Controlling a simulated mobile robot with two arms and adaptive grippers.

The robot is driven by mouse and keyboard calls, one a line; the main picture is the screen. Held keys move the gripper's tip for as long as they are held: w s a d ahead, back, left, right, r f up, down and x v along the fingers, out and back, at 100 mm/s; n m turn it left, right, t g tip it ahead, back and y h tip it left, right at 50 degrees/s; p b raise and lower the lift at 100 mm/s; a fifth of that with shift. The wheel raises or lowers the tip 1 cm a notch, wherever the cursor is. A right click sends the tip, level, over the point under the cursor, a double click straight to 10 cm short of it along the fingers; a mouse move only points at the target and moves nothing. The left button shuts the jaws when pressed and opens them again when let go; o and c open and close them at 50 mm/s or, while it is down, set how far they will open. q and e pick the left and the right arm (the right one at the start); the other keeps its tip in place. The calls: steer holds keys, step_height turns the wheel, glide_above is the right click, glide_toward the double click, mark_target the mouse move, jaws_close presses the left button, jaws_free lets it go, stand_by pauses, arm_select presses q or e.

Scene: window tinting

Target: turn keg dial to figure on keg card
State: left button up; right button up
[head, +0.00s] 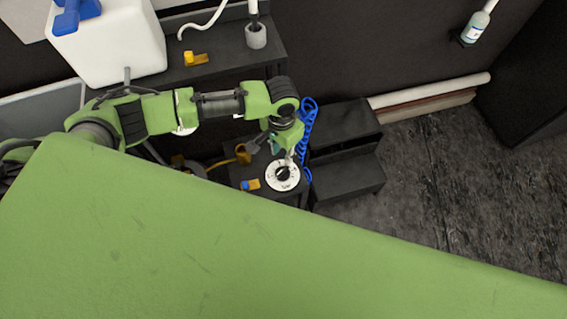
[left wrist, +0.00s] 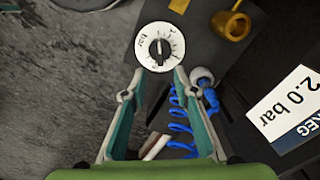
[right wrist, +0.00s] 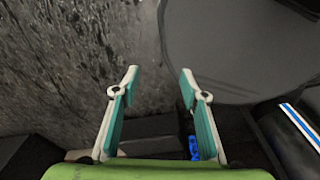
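The keg dial is a white round disc (head: 283,175) with a black knob, on a dark stand in the head view. In the left wrist view the dial (left wrist: 159,47) sits just beyond my fingertips, with its black knob at the centre. My left gripper (left wrist: 159,80) is open, its fingers apart on either side below the dial, with nothing between them. The keg card (left wrist: 292,108), white with a blue band, reads "2.0 bar" and "KEG" at the right of the left wrist view. My right gripper (right wrist: 157,80) is open and empty, away from the dial.
A coiled blue hose (left wrist: 182,120) hangs beside the dial. A brass-coloured fitting (left wrist: 231,25) is close to it. A small blue-and-yellow part (head: 250,185) lies left of the dial. Black steps (head: 345,160) stand to the right. A white container (head: 108,45) stands at upper left.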

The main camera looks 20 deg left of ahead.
arm_select(q)
glide_above(282, 170)
steer(key=f, duration=0.6)
steer(key=shift+s, duration=0.2)
step_height(282, 170, down, 5)
steer(key=shift+w+r, duration=0.15)
steer(key=shift+f, duration=0.3)
steer(key=shift+c, duration=0.4)
jaws_close()
arm_select(e)
steer(key=shift+s+d, duration=0.1)
steer(key=shift+s, duration=0.7)
